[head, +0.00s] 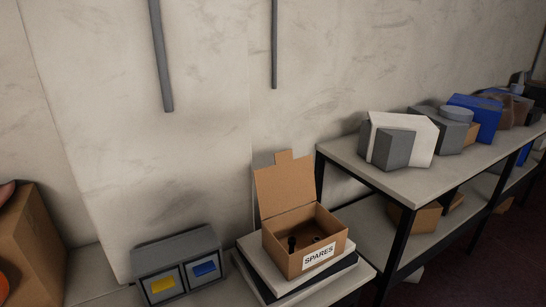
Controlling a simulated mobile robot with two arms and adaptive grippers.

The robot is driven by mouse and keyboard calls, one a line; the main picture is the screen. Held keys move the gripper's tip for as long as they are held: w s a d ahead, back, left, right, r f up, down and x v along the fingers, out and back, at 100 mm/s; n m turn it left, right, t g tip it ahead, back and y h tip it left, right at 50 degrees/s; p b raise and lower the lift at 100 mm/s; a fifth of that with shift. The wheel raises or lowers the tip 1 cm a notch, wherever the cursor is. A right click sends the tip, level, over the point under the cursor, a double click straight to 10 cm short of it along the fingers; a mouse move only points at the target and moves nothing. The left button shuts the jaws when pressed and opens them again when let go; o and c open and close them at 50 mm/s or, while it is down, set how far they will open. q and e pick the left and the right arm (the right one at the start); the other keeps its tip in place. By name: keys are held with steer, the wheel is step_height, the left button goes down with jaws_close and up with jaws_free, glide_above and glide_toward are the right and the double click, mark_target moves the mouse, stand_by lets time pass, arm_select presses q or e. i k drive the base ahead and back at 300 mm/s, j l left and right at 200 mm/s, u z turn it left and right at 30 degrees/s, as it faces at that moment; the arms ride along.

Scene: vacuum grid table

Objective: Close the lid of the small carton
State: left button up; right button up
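The small carton (291,264) is brown cardboard with a white label reading SPARES on its front. Its lid (284,187) stands upright at the back, open, with a tab on its top edge. Some small dark objects (292,243) are inside the carton. The carton rests on a light board stacked on a dark one. Neither of my grippers is in the head view.
A grey unit (179,262) with a yellow and a blue block stands left of the carton. A shelf (408,188) with several boxes runs along the right. A larger brown box (38,240) is at the far left. A pale wall is behind.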

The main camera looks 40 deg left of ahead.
mark_target(289, 184)
steer(key=l+u, duration=0.15)
steer(key=u, duration=0.25)
steer(key=l+u, duration=0.15)
steer(key=u, duration=0.25)
steer(key=l+u, duration=0.2)
steer(key=u, duration=0.25)
